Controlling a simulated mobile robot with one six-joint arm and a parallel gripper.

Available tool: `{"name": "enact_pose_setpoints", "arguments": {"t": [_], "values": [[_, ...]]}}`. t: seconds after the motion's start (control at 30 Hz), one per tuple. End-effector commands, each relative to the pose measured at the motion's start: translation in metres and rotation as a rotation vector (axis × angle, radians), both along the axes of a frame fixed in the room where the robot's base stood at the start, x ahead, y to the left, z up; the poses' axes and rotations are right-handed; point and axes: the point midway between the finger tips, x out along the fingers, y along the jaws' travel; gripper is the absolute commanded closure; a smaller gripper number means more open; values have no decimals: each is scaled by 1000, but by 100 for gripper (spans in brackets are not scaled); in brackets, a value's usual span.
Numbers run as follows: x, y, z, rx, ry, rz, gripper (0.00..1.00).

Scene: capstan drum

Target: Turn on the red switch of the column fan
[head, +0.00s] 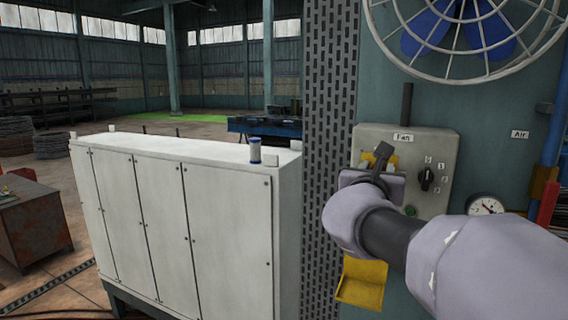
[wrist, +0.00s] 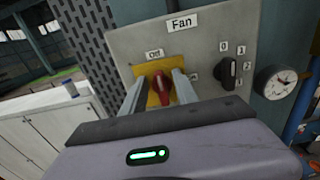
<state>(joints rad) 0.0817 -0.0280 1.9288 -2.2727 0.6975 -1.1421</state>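The red switch (wrist: 160,90) sits on a yellow plate (wrist: 148,99) on the grey fan control box (wrist: 205,45) in the wrist view. Its handle looks roughly upright, toward the "Off" label (wrist: 155,54) above it. A second label at its right is partly hidden by a finger. My gripper (wrist: 159,78) is open, with one finger on each side of the switch. Whether the fingers touch it I cannot tell. In the head view my gripper (head: 382,153) is in front of the box (head: 440,150) and hides the red switch.
A black rotary knob (head: 427,179) with numbers is right of the switch. A pressure gauge (head: 486,206) is further right. The caged fan (head: 465,30) is above. A yellow tray (head: 361,284) hangs below the box. White cabinets (head: 180,215) stand at the left.

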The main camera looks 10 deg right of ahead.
Motion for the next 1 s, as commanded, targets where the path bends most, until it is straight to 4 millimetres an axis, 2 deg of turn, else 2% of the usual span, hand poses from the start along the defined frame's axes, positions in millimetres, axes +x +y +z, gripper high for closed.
{"name": "enact_pose_setpoints", "arguments": {"t": [0.2, 0.27, 0.4, 0.77, 1.0], "values": [[0, 0, 0, 1, -1, 0, 65], [0, 0, 0, 1, -1, 0, 74], [0, 0, 0, 1, -1, 0, 100], [0, 0, -1, 19, -14, 0, 100], [-1, -2, -5, 122, -86, 0, 100]]}}
